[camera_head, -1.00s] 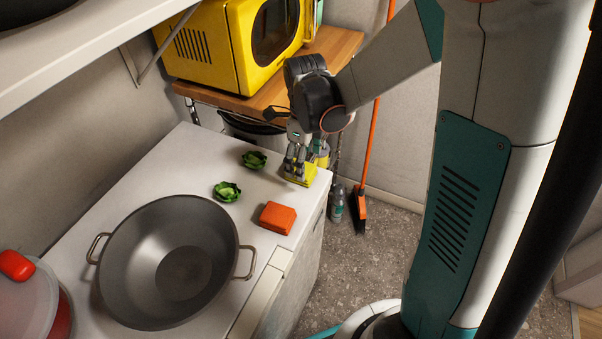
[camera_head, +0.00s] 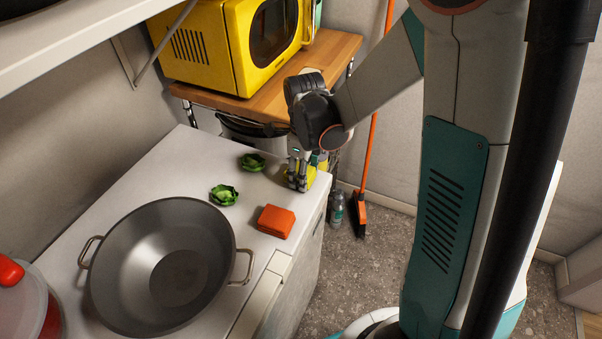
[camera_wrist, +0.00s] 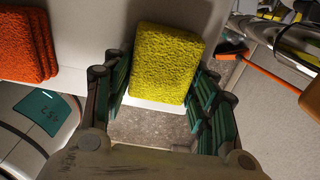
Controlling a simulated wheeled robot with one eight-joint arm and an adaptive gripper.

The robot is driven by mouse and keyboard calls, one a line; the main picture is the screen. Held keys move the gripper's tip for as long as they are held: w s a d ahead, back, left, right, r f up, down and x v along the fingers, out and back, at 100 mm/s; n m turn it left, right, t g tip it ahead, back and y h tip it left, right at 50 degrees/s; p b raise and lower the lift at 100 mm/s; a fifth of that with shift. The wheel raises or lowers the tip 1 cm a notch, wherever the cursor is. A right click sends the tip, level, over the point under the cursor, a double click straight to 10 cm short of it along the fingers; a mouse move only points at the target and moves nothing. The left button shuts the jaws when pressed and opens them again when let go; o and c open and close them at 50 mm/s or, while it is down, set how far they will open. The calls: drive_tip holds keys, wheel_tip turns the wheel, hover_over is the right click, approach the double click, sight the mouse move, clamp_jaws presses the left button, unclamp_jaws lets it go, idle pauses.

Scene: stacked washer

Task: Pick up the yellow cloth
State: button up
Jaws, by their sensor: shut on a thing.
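The yellow cloth (camera_head: 311,176) is a small folded block at the far right corner of the white counter. In the wrist view the yellow cloth (camera_wrist: 165,63) lies between the two fingers, its textured top facing the camera. My gripper (camera_head: 298,182) points down at the cloth and is shut on it, with a finger along each side; the fingers also show in the wrist view (camera_wrist: 158,92). The cloth looks at or very near the counter top; I cannot tell if there is a gap beneath it. The fingers hide part of it in the head view.
An orange folded cloth (camera_head: 276,221) lies on the white counter (camera_head: 165,175), nearer the camera. Two green leafy pieces (camera_head: 224,194) lie left of my gripper. A large steel pan (camera_head: 120,250) fills the front. A yellow microwave (camera_head: 215,45) stands behind on a wooden shelf.

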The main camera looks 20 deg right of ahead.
wheel_tip(320, 180, up, 20)
drive_tip(key=p, duration=0.7)
